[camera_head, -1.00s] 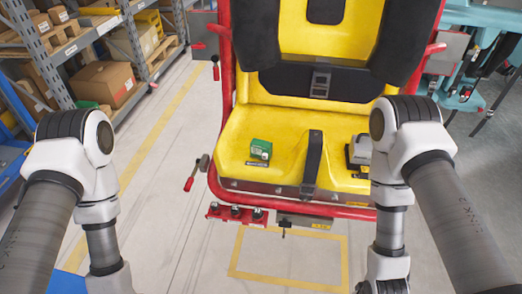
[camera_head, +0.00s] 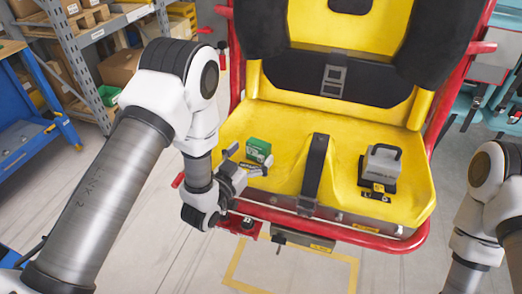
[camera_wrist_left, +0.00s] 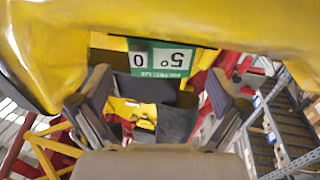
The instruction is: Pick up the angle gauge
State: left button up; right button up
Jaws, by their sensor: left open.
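The angle gauge appears to be the small green block (camera_head: 258,150) standing on the left part of the yellow seat (camera_head: 290,112). In the left wrist view the gauge (camera_wrist_left: 160,58) shows a green face with white fields reading 0 and 5°, seen upside down. My left gripper (camera_head: 246,163) is at the seat's front edge, just in front of the gauge, with its fingers spread. In the left wrist view the open fingers (camera_wrist_left: 162,85) lie on either side below the gauge, with nothing held between them. My right gripper is out of frame.
A grey device with a handle (camera_head: 382,165) stands on the seat's right part. A black strap (camera_head: 315,168) runs down the seat's middle. A red tube frame (camera_head: 385,243) edges the front. Shelves (camera_head: 95,45) and a blue workbench (camera_head: 25,130) stand left.

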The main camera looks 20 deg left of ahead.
aim_at(255, 150)
pick_arm(q)
jog(key=x, duration=0.3)
jog(key=shift+w+d+f, duration=0.15)
jog(key=shift+w+f, duration=0.05)
jog(key=shift+w, duration=0.1)
jog(key=shift+a, duration=0.25)
jog(key=shift+d, duration=0.2)
jog(key=c, duration=1.3)
jog(key=shift+a, duration=0.1)
jog(key=shift+c, duration=0.8)
